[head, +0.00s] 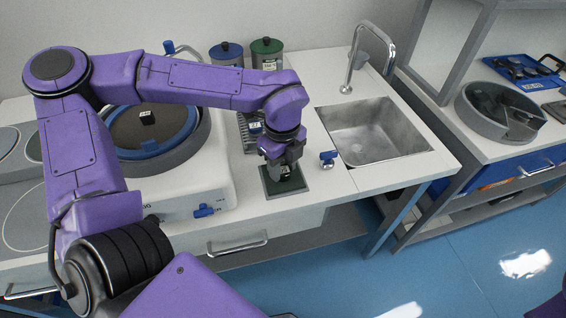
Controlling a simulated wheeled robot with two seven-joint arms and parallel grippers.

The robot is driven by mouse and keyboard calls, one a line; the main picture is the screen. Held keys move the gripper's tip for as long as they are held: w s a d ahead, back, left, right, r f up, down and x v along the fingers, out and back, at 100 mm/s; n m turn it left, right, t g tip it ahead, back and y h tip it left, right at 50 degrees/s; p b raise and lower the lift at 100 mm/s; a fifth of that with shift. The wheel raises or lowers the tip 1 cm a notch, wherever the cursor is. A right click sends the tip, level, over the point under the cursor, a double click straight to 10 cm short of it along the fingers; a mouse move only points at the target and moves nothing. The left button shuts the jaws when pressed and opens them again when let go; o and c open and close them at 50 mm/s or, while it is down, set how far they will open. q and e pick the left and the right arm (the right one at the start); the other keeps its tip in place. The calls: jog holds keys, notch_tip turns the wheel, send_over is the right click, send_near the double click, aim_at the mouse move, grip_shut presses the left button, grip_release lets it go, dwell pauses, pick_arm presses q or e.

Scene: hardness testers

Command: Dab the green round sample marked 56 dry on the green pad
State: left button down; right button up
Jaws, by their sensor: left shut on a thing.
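The green pad (301,186) lies flat on the white counter, left of the sink and near the front edge. My left gripper (284,168) points straight down over the pad. It is shut on the green round sample (284,173), which is mostly hidden by the fingers. A pale label shows on it, but the number is too small to read. The sample is right at the pad; I cannot tell whether it touches it. My right gripper is not in view.
A grinding machine (190,190) with a round wheel stands left of the pad. A rack (247,133) and two lidded canisters (226,54) (267,52) are behind.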

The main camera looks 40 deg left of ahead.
aim_at(282, 169)
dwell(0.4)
pick_arm(q)
jog(key=shift+r+p, duration=0.45)
jog(key=shift+p, duration=0.15)
notch_tip(282, 169, up, 6)
jog(key=p, duration=0.5)
